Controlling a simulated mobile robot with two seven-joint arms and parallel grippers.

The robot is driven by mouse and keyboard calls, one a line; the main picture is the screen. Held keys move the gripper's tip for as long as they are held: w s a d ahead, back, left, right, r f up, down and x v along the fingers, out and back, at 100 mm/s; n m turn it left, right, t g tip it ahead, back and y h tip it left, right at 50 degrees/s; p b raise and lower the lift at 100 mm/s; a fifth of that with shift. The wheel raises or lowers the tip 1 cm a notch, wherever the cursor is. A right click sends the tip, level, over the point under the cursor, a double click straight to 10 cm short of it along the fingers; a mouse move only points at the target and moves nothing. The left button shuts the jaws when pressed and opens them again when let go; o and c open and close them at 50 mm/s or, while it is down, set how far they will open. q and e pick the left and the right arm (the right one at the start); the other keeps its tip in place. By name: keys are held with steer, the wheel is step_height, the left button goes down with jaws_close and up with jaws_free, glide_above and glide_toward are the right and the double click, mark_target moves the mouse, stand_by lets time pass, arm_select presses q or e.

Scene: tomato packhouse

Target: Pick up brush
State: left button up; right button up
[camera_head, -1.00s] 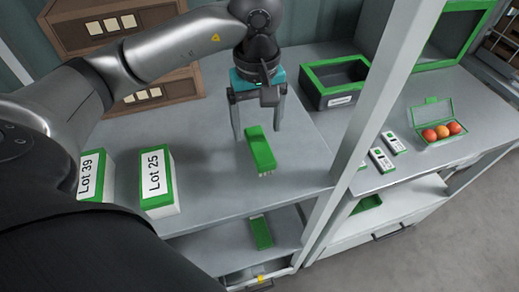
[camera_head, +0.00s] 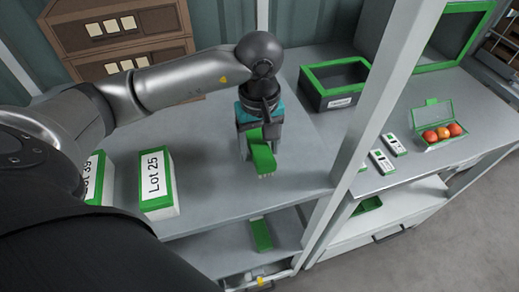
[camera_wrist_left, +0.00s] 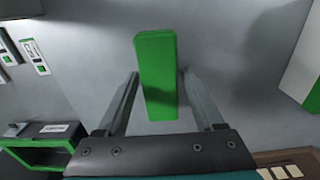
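The brush (camera_head: 264,159), with a green back and pale bristles, lies on the grey worktop in the head view. My left gripper (camera_head: 259,152) points down over it, partly hiding its far end. In the left wrist view the green brush (camera_wrist_left: 157,70) runs between the two fingers of my left gripper (camera_wrist_left: 160,74). The fingers are apart, one on each side, with a visible gap near their bases. Whether the tips touch the brush is hard to tell. My right gripper is not in view.
Two boxes stand left, one reading Lot 25 (camera_head: 156,183). A green-rimmed dark bin (camera_head: 335,101) stands behind right. A pale upright post (camera_head: 372,125) rises right of the brush. A green item (camera_head: 261,235) lies on the lower shelf. Worktop around the brush is clear.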

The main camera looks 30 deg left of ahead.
mark_target(260, 146)
arm_select(q)
jaws_close()
stand_by(0.3)
steer(key=shift+r, duration=0.1)
step_height(260, 146, up, 20)
steer(key=p, duration=0.4)
stand_by(0.4)
